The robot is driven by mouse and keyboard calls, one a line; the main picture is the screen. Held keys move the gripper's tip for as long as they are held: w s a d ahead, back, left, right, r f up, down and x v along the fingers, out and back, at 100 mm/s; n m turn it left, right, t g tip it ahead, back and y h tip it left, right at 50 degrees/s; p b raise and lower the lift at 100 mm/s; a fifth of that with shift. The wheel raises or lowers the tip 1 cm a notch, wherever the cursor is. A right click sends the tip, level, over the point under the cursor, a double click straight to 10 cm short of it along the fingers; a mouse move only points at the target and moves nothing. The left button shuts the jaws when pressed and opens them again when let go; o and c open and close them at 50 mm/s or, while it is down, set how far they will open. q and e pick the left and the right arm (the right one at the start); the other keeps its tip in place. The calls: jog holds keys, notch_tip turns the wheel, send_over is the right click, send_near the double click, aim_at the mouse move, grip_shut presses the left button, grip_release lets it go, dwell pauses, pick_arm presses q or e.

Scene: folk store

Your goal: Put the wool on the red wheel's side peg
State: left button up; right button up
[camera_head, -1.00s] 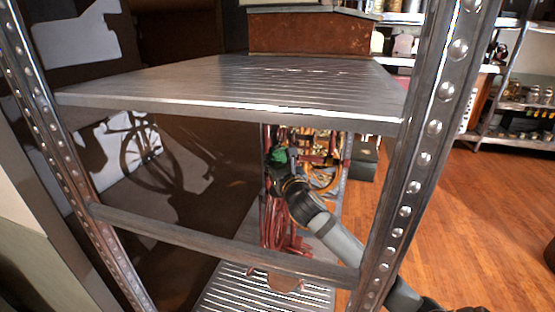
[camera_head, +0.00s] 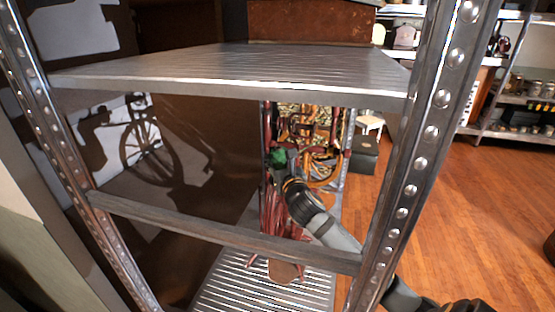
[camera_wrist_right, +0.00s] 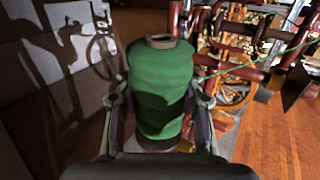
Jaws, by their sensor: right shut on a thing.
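The green wool (camera_wrist_right: 160,90) is a spool with a pale core, upright between the fingers of my right gripper (camera_wrist_right: 160,118) in the right wrist view. My right gripper is shut on it. In the head view the wool (camera_head: 278,157) is a small green patch at the end of my right arm, behind the shelf frame. The red wheel (camera_head: 277,215) stands beyond it, with dark red frame parts around the wool; its side peg cannot be made out clearly. A thin green thread runs from the wool to the right in the wrist view. My left gripper is not in view.
A metal shelf (camera_head: 230,70) with a post (camera_head: 425,150) and a crossbar (camera_head: 215,235) stands in front of my right arm. A rust-brown box (camera_head: 310,20) sits on it. Wooden floor (camera_head: 480,230) is open on the right.

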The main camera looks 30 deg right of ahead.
jog(key=shift+f, duration=0.35)
jog(key=o, duration=1)
jog(key=v, duration=0.7)
jog(key=shift+s+a, duration=0.1)
jog(key=shift+s, duration=0.15)
